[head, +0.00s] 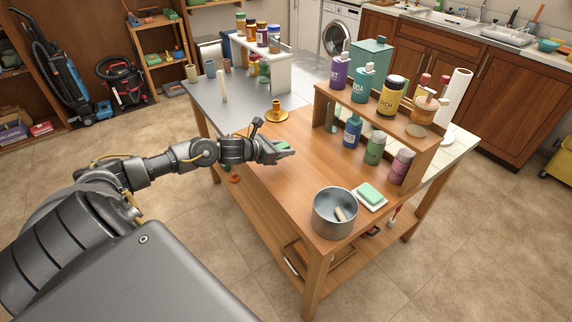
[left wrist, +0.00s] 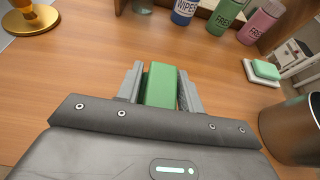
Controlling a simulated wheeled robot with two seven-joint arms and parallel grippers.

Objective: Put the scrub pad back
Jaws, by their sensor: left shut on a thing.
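My left gripper (head: 284,152) is over the wooden table top and shut on a green block, which looks like the scrub pad. In the left wrist view the green scrub pad (left wrist: 161,87) sits between the two grey fingers of the gripper (left wrist: 160,80). I cannot tell whether the pad touches the table. My right gripper is in neither view.
A metal pot (head: 335,222) and a white dish with a light green bar (head: 370,191) stand at the near right. A shelf (head: 425,143) with several bottles is on the right. A brass candle holder (head: 276,114) stands farther back. The table middle is clear.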

